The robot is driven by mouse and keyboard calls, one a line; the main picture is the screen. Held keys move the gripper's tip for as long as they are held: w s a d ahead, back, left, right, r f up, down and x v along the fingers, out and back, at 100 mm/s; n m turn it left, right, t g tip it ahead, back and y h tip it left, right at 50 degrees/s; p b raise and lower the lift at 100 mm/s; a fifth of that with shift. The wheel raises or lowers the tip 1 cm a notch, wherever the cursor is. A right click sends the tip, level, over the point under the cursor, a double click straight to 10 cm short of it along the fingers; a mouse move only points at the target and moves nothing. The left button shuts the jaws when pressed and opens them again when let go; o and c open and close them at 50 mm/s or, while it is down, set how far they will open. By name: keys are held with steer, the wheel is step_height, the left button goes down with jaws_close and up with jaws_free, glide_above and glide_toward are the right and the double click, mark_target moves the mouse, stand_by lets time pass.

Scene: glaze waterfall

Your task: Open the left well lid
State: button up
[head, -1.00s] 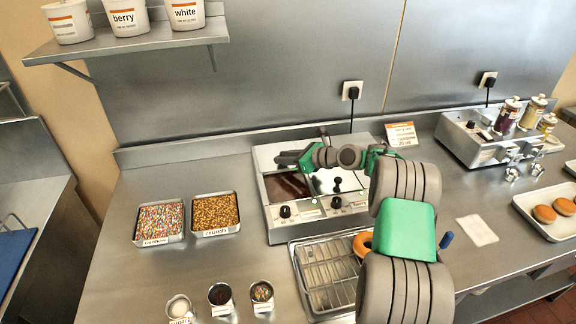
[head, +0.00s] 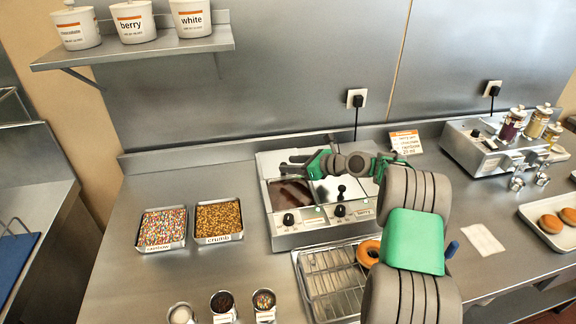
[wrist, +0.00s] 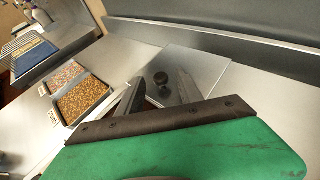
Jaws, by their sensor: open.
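The two-well warmer (head: 310,237) stands at the back of the counter. The front of its left well (head: 290,194) shows dark brown. The right well has a shiny lid with a black knob (head: 341,189). My gripper (head: 284,165) reaches leftward over the rear of the left well. It is open. In the wrist view my gripper (wrist: 156,94) has a black lid knob (wrist: 160,78) between its spread fingers, with a shiny metal lid (wrist: 205,70) around it. I cannot tell whether the fingers touch the knob. My arm hides part of the warmer's right side.
A rainbow sprinkle tray (head: 162,229) and a crumb tray (head: 218,220) sit to the left. A wire rack (head: 330,284) with a donut (head: 368,253) is in front. A shelf with tubs (head: 140,55) hangs above. A dispenser (head: 500,150) stands right.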

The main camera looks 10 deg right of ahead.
steer(key=v, duration=0.6)
steer(key=shift+b, duration=0.45)
steer(key=shift+s+r, duration=0.1)
steer(key=s+a+r+n+g+h, duration=0.4)
steer(key=s+a+n, duration=0.4)
steer(key=s+n, duration=0.45)
steer(key=s+d+f+n+g+h, duration=0.1)
steer(key=s+n+h, duration=0.4)
steer(key=s+n, duration=0.9)
steer(key=s+f, duration=0.1)
steer(key=s, duration=0.6)
steer(key=shift+d+f+n+g+h, duration=0.2)
steer(key=shift+n+g+h, duration=0.1)
steer(key=shift+n, duration=0.05)
steer(key=shift+c, duration=0.4)
